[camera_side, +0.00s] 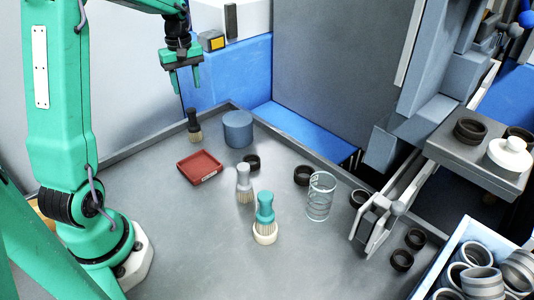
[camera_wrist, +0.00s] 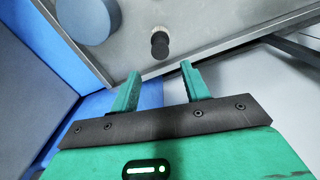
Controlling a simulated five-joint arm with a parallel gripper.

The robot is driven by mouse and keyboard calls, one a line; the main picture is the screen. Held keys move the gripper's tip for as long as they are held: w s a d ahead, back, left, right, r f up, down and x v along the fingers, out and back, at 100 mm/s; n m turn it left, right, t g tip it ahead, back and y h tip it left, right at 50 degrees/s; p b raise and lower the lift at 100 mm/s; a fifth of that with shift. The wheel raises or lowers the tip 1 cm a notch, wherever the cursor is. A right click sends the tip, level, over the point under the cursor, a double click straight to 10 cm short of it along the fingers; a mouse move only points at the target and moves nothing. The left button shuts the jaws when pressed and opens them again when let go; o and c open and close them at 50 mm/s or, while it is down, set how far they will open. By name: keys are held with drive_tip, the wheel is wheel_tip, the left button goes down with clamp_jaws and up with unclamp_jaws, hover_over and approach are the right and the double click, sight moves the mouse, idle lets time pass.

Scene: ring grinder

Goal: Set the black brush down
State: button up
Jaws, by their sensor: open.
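The black brush (camera_side: 194,125) stands upright on the grey table, bristles down, near the back left edge in the side view. In the wrist view the black brush (camera_wrist: 159,45) shows just beyond the fingers, roughly between them in the picture. My gripper (camera_side: 186,86) is open and empty, pointing down, above the brush and apart from it. Its two green fingers (camera_wrist: 158,85) also show in the wrist view with nothing between them.
A blue-grey cylinder (camera_side: 238,130) and a red tray (camera_side: 199,167) are near the brush. A grey brush (camera_side: 244,182), a teal brush (camera_side: 265,207), a glass (camera_side: 320,197) and several dark rings stand farther right. The table's raised rim (camera_side: 165,137) runs behind the brush.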

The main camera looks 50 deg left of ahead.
drive_tip(key=s+d+r+m+t, duration=0.1)
drive_tip(key=s+d+r+m, duration=0.1)
drive_tip(key=d+r+m, duration=0.45)
drive_tip(key=s+d+m+t, duration=0.2)
drive_tip(key=s+d+m, duration=0.2)
drive_tip(key=d, duration=0.5)
drive_tip(key=s+d+m+t, duration=0.2)
drive_tip(key=s+d+m, duration=0.3)
drive_tip(key=s+d, duration=0.4)
drive_tip(key=shift+s+d+r+t, duration=0.2)
drive_tip(key=shift+s+r+t, duration=0.1)
